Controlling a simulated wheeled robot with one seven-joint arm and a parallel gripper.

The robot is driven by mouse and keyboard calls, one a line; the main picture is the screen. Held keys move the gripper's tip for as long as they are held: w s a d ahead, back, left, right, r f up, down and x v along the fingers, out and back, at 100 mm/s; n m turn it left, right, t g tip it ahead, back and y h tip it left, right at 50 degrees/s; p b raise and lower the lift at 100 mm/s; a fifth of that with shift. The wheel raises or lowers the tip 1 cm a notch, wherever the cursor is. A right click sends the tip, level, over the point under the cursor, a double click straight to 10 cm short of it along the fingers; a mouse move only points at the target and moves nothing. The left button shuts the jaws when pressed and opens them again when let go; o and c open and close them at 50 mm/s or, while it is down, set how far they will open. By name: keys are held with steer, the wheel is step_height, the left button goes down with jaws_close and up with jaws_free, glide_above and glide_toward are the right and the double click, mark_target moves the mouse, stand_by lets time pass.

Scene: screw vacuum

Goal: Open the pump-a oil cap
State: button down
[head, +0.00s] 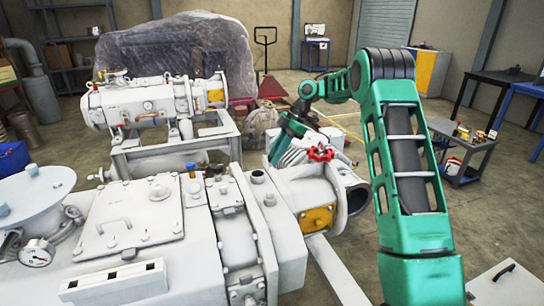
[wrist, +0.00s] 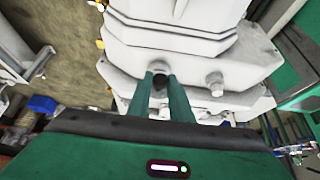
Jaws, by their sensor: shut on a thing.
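In the wrist view my gripper (wrist: 160,78) has its two green fingers closed around a small dark cap-like part (wrist: 160,84). The part sits at a round white boss (wrist: 158,66) on the side of a white machine housing (wrist: 185,50). The fingers cover its sides, so I cannot tell whether it is seated or loose. In the head view my green arm reaches over and down behind the white pump (head: 290,185) with the red handwheel (head: 320,153). The fingertips are hidden there.
A second white pump (head: 150,105) stands on a frame at the back left. A grey cart (head: 468,155) stands at right. A bolt-like stub (wrist: 215,84) sticks out right of the fingers.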

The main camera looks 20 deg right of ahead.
steer(key=shift+w+d+y, duration=0.2)
steer(key=shift+d+y, duration=0.3)
steer(key=shift+y, duration=0.1)
steer(key=c, duration=1.6)
jaws_free()
steer(key=shift+f, duration=0.1)
steer(key=v, duration=1)
steer(key=shift+d+r, duration=0.2)
steer(key=shift+d, duration=0.15)
steer(key=shift+a, duration=0.1)
